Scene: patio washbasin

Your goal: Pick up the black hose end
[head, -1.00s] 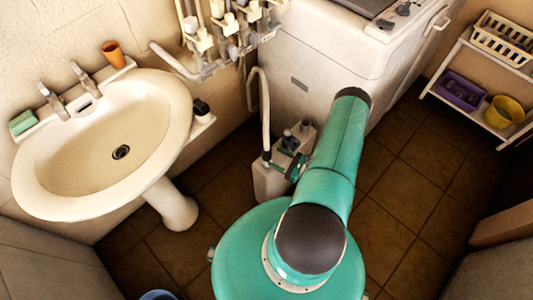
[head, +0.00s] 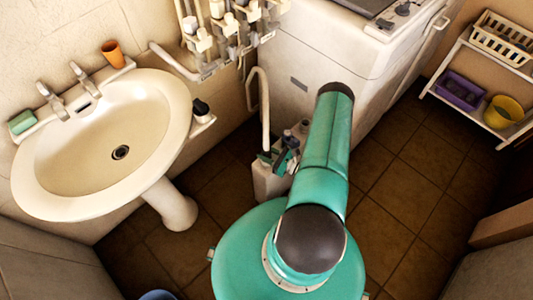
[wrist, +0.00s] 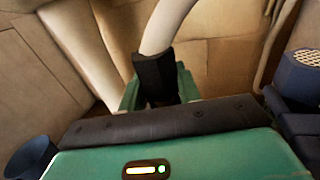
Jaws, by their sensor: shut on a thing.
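The black hose end (wrist: 152,74) caps a pale hose (wrist: 166,24) in the wrist view. The teal fingers of my gripper (wrist: 158,92) sit on both sides of it and are shut on it. The hose end itself is hard to make out there, small and partly covered by the gripper.
A white container (head: 268,183) stands on the floor just below my gripper. The washbasin (head: 178,115) is at left, the white appliance (head: 330,50) behind, and a shelf (head: 470,110) at right. The tiled floor (head: 400,200) at right is clear.

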